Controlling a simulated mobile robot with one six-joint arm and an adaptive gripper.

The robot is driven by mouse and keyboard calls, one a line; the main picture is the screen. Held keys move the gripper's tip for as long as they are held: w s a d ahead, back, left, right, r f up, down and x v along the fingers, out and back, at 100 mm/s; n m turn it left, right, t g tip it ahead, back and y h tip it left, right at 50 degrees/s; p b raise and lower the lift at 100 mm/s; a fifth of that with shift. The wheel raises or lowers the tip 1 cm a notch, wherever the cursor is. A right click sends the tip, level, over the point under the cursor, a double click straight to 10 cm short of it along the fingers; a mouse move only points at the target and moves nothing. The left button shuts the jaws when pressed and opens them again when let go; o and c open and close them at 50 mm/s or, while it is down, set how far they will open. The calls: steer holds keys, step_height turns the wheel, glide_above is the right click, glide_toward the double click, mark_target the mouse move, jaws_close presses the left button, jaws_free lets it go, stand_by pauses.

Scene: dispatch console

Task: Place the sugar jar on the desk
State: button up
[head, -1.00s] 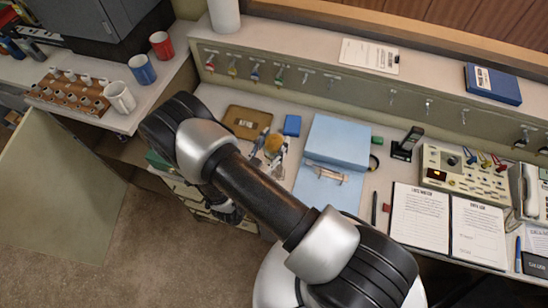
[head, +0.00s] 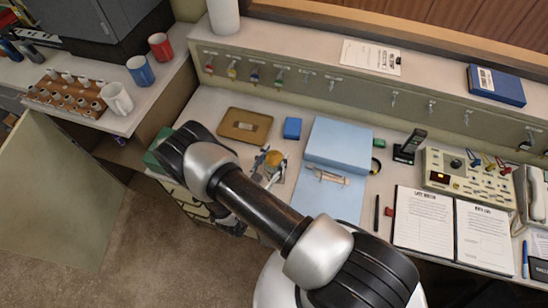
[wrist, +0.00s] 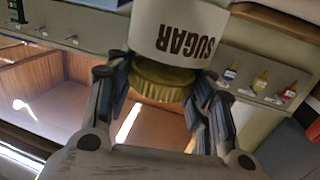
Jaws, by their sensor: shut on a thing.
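The sugar jar (wrist: 178,28) is white with dark SUGAR lettering and a gold lid (wrist: 163,82). In the wrist view it appears upside down, between the two fingers of my gripper (wrist: 164,72), which is shut on it around the lid. In the head view the lid (head: 274,159) shows as an orange-yellow disc beside my arm, over the desk (head: 400,176). My gripper (head: 267,168) is partly hidden there by my arm. The jar's base is hidden, so I cannot tell whether it touches the desk.
A tan board (head: 245,125), a small blue box (head: 292,128) and a light-blue binder (head: 340,143) lie near the jar. Key hooks line the ledge behind.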

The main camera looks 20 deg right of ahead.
steer(key=o, duration=1.4)
steer(key=shift+f, duration=0.1)
